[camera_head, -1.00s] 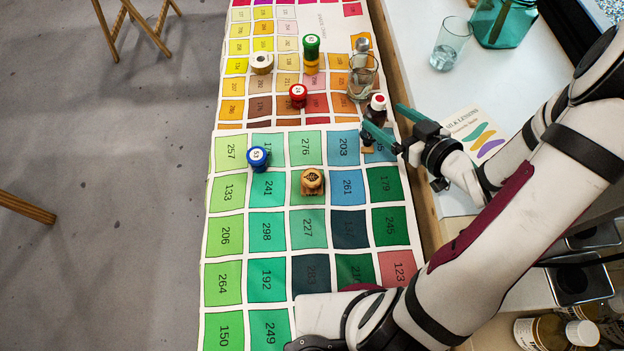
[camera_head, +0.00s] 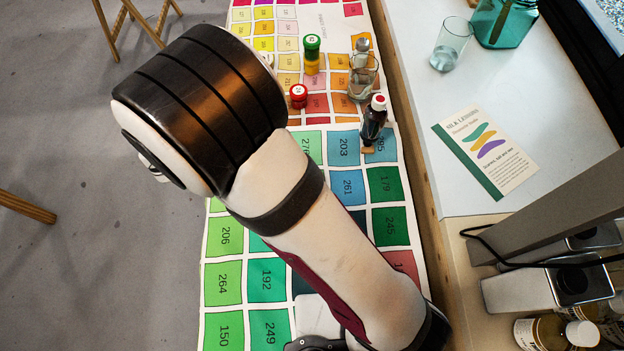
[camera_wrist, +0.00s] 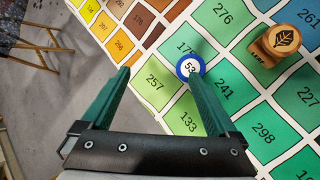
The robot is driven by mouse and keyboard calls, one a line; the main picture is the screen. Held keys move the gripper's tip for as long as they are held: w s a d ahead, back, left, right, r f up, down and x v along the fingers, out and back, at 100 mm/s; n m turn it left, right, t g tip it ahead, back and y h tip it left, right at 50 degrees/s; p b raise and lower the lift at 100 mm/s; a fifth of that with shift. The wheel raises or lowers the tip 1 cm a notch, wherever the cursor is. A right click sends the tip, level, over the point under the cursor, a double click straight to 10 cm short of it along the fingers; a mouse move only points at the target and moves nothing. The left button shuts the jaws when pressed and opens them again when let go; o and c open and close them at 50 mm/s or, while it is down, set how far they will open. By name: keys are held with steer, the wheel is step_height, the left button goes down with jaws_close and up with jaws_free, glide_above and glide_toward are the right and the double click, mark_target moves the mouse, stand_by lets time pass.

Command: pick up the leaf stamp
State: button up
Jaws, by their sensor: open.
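The leaf stamp is a round wooden stamp (camera_wrist: 276,46) with a dark leaf on its top. It stands on the numbered colour chart (camera_wrist: 263,116) at the upper right of the wrist view. My arm hides it in the head view. My gripper (camera_wrist: 158,70) shows in the wrist view with its two green fingers spread apart and nothing held between them. The stamp is to the right of and beyond the right finger, apart from it. My gripper is hidden in the head view.
A blue-rimmed stamp (camera_wrist: 190,67) marked 53 is right by the right fingertip. A booklet (camera_head: 487,146) lies at right.

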steer(key=s+f+h, duration=0.1)
steer(key=s, duration=0.1)
steer(key=s+d+f+h, duration=0.1)
steer(key=s, duration=0.2)
steer(key=s+f+n+h, duration=0.1)
steer(key=s, duration=0.2)
steer(key=shift+d+f+h, duration=0.15)
steer(key=shift+d+h, duration=0.15)
steer(key=s+d+r+t+h, duration=0.15)
steer(key=s+d+h, duration=0.25)
steer(key=s, duration=0.4)
steer(key=shift+n+t, duration=0.3)
steer(key=shift+t, duration=0.15)
steer(key=x, duration=1.5)
steer(key=shift+w+d+f, duration=0.1)
steer(key=shift+w+d, duration=0.1)
steer(key=shift+d, duration=0.1)
steer(key=c, duration=1.5)
